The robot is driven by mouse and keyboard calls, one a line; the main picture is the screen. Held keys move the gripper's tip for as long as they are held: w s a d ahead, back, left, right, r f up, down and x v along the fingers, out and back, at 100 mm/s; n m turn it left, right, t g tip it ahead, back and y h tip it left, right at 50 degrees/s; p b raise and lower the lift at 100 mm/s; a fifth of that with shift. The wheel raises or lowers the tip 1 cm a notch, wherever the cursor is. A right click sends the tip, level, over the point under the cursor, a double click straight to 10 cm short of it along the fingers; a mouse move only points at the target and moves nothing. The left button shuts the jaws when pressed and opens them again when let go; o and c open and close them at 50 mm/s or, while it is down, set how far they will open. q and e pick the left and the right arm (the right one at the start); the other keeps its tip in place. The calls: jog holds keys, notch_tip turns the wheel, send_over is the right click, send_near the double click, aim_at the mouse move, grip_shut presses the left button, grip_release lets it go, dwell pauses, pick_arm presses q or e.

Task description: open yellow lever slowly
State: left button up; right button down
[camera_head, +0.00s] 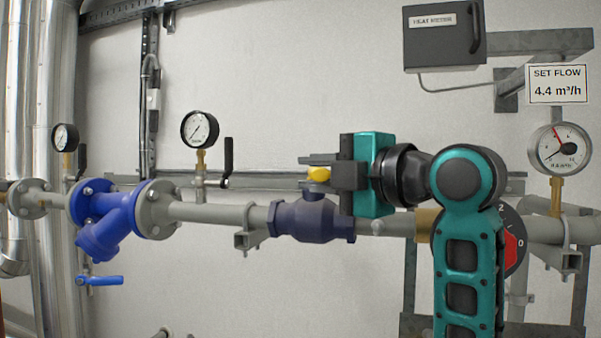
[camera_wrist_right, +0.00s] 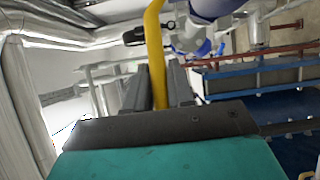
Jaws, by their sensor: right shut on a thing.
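The yellow lever (camera_head: 319,174) sits above the dark blue valve body (camera_head: 310,221) on the grey pipe in the head view. My right gripper (camera_head: 318,165) reaches in from the right and is shut on the lever. Most of the lever is hidden behind the gripper in the head view. In the right wrist view the yellow lever (camera_wrist_right: 155,50) runs between the two dark fingers (camera_wrist_right: 160,88). My left gripper is in neither view.
A blue strainer (camera_head: 105,212) with a blue handle (camera_head: 103,281) is on the pipe at left. Gauges (camera_head: 200,128) stand above the pipe. A sign (camera_head: 557,84) reads "SET FLOW 4.4 m³/h". A heat meter box (camera_head: 443,37) hangs above. A red-marked dial (camera_head: 514,240) is partly behind my arm.

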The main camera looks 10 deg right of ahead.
jog(key=c, duration=1.1)
grip_release()
jog(key=shift+o, duration=0.2)
jog(key=b+v, duration=0.2)
jog(key=v, duration=1.1)
jog(key=shift+f, duration=0.1)
